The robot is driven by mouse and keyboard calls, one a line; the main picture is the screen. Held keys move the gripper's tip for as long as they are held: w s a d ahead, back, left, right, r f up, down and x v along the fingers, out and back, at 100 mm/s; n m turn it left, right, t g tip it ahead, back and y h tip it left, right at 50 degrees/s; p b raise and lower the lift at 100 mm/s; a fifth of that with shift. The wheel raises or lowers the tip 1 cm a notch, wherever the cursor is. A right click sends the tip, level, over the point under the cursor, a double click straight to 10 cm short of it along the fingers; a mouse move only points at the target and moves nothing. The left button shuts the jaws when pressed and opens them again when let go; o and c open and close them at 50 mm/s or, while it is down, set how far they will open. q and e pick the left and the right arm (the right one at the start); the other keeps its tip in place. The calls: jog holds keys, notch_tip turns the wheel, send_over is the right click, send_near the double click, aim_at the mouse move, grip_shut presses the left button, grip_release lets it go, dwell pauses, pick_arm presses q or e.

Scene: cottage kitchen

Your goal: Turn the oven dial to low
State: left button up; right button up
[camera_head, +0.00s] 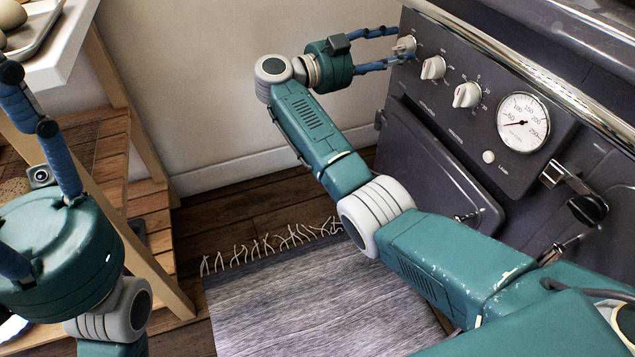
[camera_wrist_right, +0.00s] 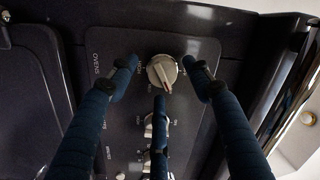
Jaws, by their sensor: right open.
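The oven dial (camera_head: 404,46) is a pale knob at the far left end of the stove's dark front panel. It also shows in the right wrist view (camera_wrist_right: 162,72), near the word OVENS, with a reddish mark on its lower edge. My right gripper (camera_head: 402,44) is open, its blue fingers reaching to the panel around this dial. In the right wrist view, two fingers of the gripper (camera_wrist_right: 160,68) stand left and right of the dial and a third is below it. I cannot tell whether any finger touches.
Two more pale dials (camera_head: 433,67) (camera_head: 467,95) and a round temperature gauge (camera_head: 523,122) sit farther right on the panel. A chrome rail (camera_head: 530,65) runs above. A wooden shelf unit (camera_head: 150,215) stands left. A grey fringed rug (camera_head: 300,300) lies on the floor.

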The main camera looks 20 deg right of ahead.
jog(key=s+a+p, duration=0.2)
jog(key=a, duration=0.7)
jog(key=w+a+f+n+t+y+p, duration=0.2)
jog(key=w+a+n+t+y+p, duration=0.3)
jog(key=n+t+p, duration=1.15)
jog(key=s+a+f+n+g+y+p, duration=0.3)
jog(key=s+f+y+p, duration=0.3)
jog(key=s+f+p, duration=0.2)
jog(key=s+a+f+n+g+y+p, duration=0.3)
jog(key=s+f+n+y+p, duration=0.3)
jog(key=f, duration=0.7)
jog(key=shift+s+g+y+p, duration=0.35)
jog(key=shift+s+y+p, duration=0.15)
jog(key=shift+s+p, duration=0.45)
jog(key=shift+s+a+f, duration=0.1)
jog(key=shift+f, duration=0.05)
